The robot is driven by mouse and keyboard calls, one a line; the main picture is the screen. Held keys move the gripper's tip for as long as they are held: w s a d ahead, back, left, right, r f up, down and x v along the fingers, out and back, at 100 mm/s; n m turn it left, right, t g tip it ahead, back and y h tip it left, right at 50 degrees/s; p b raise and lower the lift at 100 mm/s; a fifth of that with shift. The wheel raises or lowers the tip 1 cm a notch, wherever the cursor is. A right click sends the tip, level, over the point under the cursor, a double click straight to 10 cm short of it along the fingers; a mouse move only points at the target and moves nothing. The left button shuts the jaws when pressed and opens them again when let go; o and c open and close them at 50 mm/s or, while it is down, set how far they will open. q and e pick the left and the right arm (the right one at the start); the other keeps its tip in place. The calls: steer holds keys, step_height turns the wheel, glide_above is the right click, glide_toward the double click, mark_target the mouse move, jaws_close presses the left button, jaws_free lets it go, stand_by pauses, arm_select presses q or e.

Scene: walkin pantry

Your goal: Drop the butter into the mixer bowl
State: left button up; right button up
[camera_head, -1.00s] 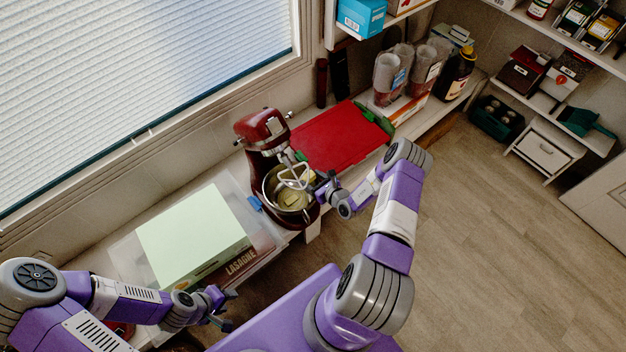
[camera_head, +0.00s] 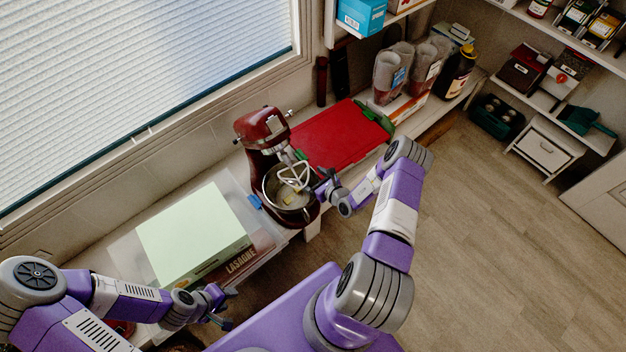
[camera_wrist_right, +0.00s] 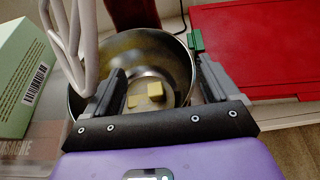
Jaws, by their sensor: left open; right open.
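The butter (camera_wrist_right: 155,91) is a small yellow block inside the steel mixer bowl (camera_wrist_right: 185,60). In the head view the butter (camera_head: 289,198) shows as a small yellow patch within the bowl (camera_head: 273,191), under the whisk-like beater. The red stand mixer (camera_head: 262,130) has its head raised. My right gripper (camera_wrist_right: 158,85) is open and empty over the bowl's near rim, with the butter below and apart from its fingers. My left gripper (camera_head: 228,306) is open and empty at the lower left, away from the bowl.
A red cutting board (camera_head: 340,138) lies on the right. Stacked cups (camera_head: 388,75) and a dark bottle (camera_head: 456,74) stand farther back. The floor (camera_head: 480,230) on the right is clear.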

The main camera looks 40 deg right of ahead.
steer(key=a+p+v, duration=0.1)
steer(key=p+v, duration=0.3)
steer(key=v, duration=0.8)
steer(key=s+a+r+n+g+y, duration=0.25)
steer(key=a+n+g+y, duration=0.5)
steer(key=a, duration=0.95)
steer(key=s+a+n+g, duration=0.7)
steer(key=s+n+g, duration=0.2)
steer(key=s+n, duration=0.45)
steer(key=w+a+r+n+t+h, duration=0.2)
steer(key=w+n, duration=0.4)
steer(key=n, duration=0.5)
steer(key=shift+w+r+n+t+h, duration=0.4)
steer(key=shift+t+h, duration=0.45)
steer(key=shift+h, duration=0.4)
steer(key=shift+r, duration=0.1)
